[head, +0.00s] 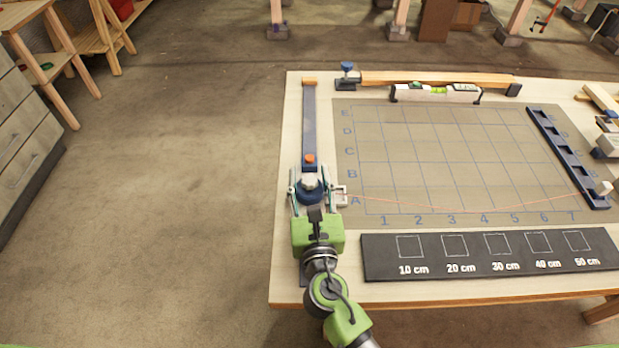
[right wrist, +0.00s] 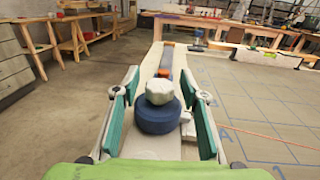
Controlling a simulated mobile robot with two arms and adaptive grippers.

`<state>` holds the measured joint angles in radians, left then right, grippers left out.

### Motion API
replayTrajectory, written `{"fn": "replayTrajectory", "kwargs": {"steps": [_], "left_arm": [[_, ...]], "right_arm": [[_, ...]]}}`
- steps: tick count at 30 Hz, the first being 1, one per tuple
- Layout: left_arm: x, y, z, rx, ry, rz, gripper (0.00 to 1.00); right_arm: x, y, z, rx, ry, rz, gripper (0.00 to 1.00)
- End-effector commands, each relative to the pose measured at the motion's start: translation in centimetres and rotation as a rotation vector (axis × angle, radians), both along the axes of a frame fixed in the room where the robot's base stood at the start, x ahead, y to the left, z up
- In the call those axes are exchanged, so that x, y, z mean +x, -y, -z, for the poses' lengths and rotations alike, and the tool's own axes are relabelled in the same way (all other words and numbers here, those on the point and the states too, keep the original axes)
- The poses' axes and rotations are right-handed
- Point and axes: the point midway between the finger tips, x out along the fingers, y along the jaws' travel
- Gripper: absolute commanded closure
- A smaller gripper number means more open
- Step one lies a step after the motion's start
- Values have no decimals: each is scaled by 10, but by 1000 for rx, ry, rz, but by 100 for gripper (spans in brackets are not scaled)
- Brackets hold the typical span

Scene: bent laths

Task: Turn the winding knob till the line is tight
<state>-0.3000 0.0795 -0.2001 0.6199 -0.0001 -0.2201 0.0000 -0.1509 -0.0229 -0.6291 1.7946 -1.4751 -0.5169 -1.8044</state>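The winding knob (head: 311,196) is dark blue with a pale faceted top, near the table's left edge. It also shows in the right wrist view (right wrist: 160,117). The thin orange-red line (head: 470,211) runs from a small pale block (head: 341,196) beside the knob across the grid board to the right; it sags in the middle. My right gripper (head: 311,186) is open. Its teal-padded fingers (right wrist: 160,80) stand on either side of the knob, with a visible gap on each side in the right wrist view. My left gripper is not in view.
A blue strip (head: 310,120) with an orange piece lies beyond the knob. The grid board (head: 450,150) fills the table's middle. A dark label board (head: 490,270) lies in front, a slotted blue rail (head: 565,155) at right, a spirit level (head: 437,93) at the back.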

Motion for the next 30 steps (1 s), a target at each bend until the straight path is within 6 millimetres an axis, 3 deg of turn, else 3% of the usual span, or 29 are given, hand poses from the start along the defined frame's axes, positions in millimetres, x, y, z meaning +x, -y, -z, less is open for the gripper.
{"fn": "replayTrajectory", "kwargs": {"steps": [9,13,24,30], "left_arm": [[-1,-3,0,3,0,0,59],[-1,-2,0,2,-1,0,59],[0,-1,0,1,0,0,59],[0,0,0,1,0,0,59]], "right_arm": [[-1,0,0,0,0,-1,59],[-11,1,1,1,-2,-2,59],[-85,9,1,-2,-3,-2,59],[-112,12,1,-1,-1,0,59]]}}
